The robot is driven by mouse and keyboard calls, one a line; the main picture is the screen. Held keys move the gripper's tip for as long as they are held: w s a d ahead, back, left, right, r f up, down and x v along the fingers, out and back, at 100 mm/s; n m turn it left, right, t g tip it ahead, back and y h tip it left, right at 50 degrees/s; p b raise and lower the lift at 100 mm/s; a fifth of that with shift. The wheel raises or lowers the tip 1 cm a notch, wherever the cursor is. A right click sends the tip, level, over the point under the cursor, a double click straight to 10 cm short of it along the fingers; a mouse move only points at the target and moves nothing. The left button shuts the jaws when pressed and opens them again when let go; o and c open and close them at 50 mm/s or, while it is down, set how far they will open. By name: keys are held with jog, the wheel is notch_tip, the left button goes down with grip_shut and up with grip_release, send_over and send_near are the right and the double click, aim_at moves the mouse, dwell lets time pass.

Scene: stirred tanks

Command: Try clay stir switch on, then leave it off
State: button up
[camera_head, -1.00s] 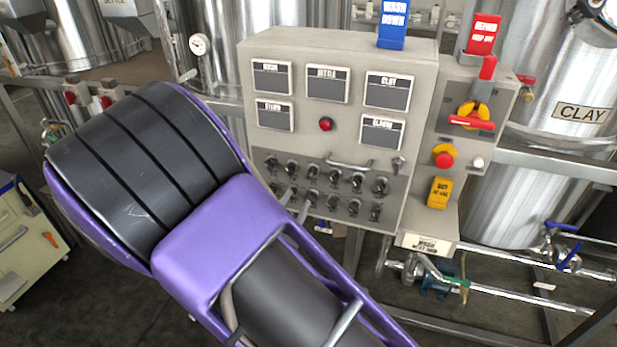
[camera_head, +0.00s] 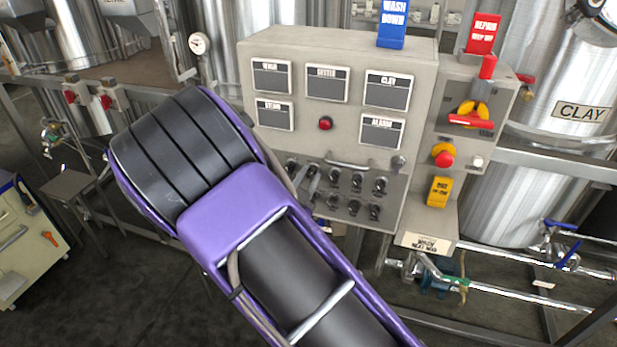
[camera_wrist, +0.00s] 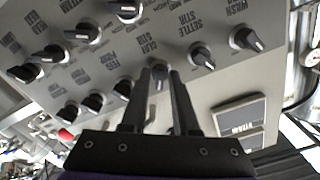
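In the wrist view the clay stir knob (camera_wrist: 159,78) is a dark rotary switch with a light pointer mark. It sits below its upside-down label "CLAY STIR" (camera_wrist: 148,42). My gripper (camera_wrist: 160,72) points at it, with its two black fingers apart and the knob between their tips. I cannot tell whether the fingers touch the knob. In the head view the grey control panel (camera_head: 350,60) carries the rows of knobs; my purple and black arm hides the left part of them and my gripper's fingertips.
Neighbouring knobs lie close by: settle stir (camera_wrist: 202,56) and feed pump (camera_wrist: 124,88). A metal handle (camera_head: 348,163) sticks out above the knobs. A red lamp (camera_head: 325,123), a red stop button (camera_head: 444,157) and a red-handled isolator (camera_head: 471,118) are on the panel. The clay tank (camera_head: 575,75) stands right.

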grip_shut()
jog(key=shift+n, duration=0.4)
jog(key=n+p, duration=0.1)
jog(key=n, duration=0.4)
jog(key=shift+n, duration=0.4)
jog(key=n+p, duration=0.2)
jog(key=n, duration=0.3)
jog(key=shift+n, duration=0.3)
jog(key=shift+o, duration=1.6)
grip_release()
